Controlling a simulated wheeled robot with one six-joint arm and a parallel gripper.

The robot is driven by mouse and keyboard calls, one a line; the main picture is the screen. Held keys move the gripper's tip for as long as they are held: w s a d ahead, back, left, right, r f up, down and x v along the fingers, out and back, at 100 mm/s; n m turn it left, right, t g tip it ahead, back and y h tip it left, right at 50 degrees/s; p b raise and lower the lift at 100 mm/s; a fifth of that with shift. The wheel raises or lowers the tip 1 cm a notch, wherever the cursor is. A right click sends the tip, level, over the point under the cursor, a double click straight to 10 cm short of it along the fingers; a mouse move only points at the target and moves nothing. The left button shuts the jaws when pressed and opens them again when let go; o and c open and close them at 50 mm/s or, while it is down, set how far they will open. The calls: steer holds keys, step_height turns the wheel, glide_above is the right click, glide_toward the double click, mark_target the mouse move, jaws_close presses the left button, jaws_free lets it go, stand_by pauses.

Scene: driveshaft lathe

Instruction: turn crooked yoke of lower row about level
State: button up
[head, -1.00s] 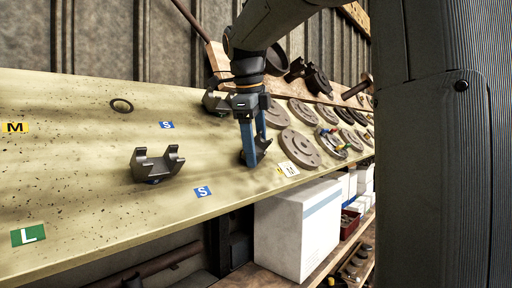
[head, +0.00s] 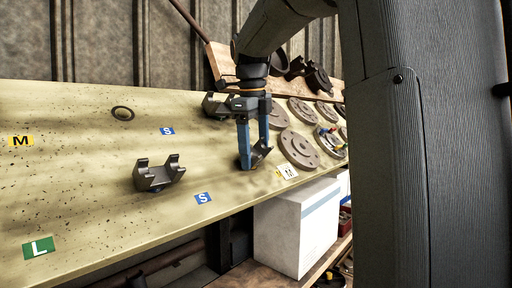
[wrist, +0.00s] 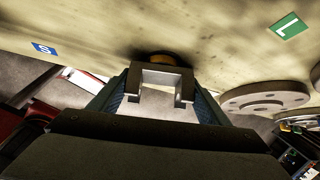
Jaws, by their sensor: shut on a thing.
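My gripper (head: 255,157) points down at the board and is shut on the right-hand yoke (head: 262,153) of the lower row. This dark yoke is partly hidden by the blue fingers and looks tilted in the head view. In the wrist view the U-shaped yoke (wrist: 160,76) sits between the fingers, roughly square to the gripper (wrist: 160,92), in front of an orange round part (wrist: 162,57). A second lower-row yoke (head: 158,174) stands free to the left, prongs up. Another yoke (head: 214,104) is higher up, partly behind my gripper.
Round flanges (head: 299,149) lie close to the right of my gripper. A white box (head: 297,228) stands below the board edge.

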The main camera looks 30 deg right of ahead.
steer(key=shift+r+m+g+y+p, duration=0.1)
steer(key=shift+m+g+y+p, duration=0.2)
steer(key=shift+m+y+p, duration=0.8)
steer(key=shift+p, duration=0.8)
steer(key=o, duration=2.2)
steer(key=shift+c, duration=0.2)
steer(key=r+b, duration=0.1)
steer(key=r, duration=0.2)
steer(key=r+b, duration=0.1)
steer(key=r, duration=0.2)
steer(key=shift+s+r, duration=0.2)
steer(key=shift+r, duration=0.15)
steer(key=shift+s+r, duration=0.15)
steer(key=shift+r, duration=0.25)
